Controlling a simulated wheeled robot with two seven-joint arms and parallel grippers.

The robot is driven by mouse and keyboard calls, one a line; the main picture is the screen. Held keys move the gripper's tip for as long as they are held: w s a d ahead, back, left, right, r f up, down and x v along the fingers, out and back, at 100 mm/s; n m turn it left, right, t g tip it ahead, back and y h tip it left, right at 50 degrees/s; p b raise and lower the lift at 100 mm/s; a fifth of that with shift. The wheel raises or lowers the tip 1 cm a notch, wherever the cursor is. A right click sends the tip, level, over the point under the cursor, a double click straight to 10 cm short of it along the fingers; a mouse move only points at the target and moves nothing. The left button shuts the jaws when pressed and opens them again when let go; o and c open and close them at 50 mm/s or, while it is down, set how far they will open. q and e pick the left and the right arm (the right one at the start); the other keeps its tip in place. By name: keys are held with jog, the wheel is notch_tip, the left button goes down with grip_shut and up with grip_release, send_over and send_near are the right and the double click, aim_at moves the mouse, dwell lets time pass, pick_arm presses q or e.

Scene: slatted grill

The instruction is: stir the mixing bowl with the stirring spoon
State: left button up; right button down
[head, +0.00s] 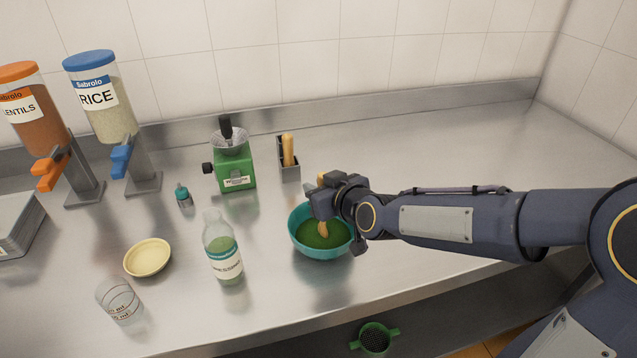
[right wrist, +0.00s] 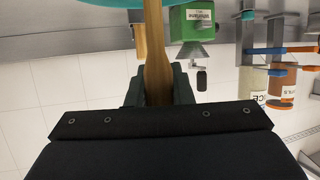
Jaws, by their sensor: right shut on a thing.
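The teal mixing bowl (head: 294,240) stands on the steel counter near its front edge and holds a green content. My right gripper (head: 322,203) is over the bowl and shut on the wooden stirring spoon (head: 323,229), whose lower end is down in the bowl at the green content. In the right wrist view the spoon's handle (right wrist: 154,50) runs between the fingers of the right gripper (right wrist: 158,85), and a strip of the bowl (right wrist: 110,3) shows at the top edge. My left gripper is not in view.
A green grinder (head: 236,170) and a holder (head: 288,170) with a wooden tool stand behind the bowl. A bottle (head: 224,262), a cream dish (head: 148,258), a glass beaker (head: 118,300) and a small teal-capped bottle (head: 184,196) stand left. The counter behind my right arm is clear.

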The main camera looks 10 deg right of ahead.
jog(key=shift+r, duration=0.1)
notch_tip(320, 180, up, 11)
jog(key=p, duration=1)
